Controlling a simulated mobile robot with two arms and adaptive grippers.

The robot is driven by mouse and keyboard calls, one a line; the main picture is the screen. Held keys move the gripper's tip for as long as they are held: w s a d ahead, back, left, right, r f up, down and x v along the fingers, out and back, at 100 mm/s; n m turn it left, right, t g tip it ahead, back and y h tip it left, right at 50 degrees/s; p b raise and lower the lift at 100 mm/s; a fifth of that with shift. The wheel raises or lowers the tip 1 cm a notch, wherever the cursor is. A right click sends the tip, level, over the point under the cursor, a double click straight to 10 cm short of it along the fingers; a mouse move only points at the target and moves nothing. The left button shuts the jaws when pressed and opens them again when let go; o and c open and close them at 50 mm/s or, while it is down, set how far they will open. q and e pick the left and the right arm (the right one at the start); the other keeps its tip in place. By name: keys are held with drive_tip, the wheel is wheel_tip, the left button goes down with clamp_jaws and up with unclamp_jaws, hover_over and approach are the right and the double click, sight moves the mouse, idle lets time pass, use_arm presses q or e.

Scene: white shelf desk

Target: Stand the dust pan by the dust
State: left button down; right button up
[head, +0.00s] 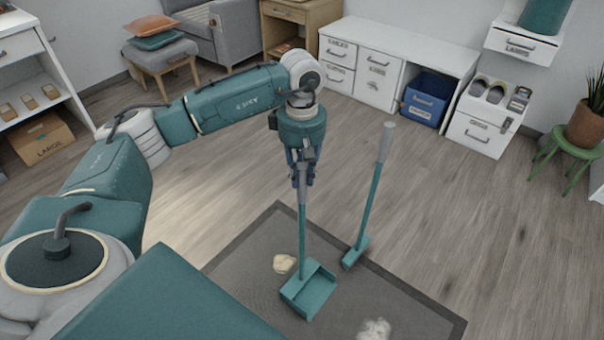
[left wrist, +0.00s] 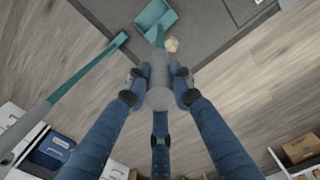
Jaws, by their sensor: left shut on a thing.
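The teal dust pan (head: 309,290) is upright on its long handle at the dark mat, its tray beside a pale clump of dust (head: 283,263). My left gripper (head: 301,172) is shut on the top of the dust pan's handle. In the left wrist view the fingers (left wrist: 160,85) close around the grey handle end, with the dust pan's tray (left wrist: 155,17) and the dust (left wrist: 171,44) beyond. Whether the tray touches the mat is hard to tell. A second pale dust clump (head: 375,329) lies at the bottom edge of the head view. My right gripper is not in view.
A teal broom (head: 371,203) with a grey grip stands upright to the right of the dust pan, its head at the mat's edge. The grey mat (head: 400,307) lies on a wood floor. White drawers (head: 375,80), a blue bin (head: 427,98) and a green stool (head: 570,150) stand farther back.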

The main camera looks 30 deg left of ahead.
use_arm(q)
drive_tip(key=c, duration=1.5)
unclamp_jaws()
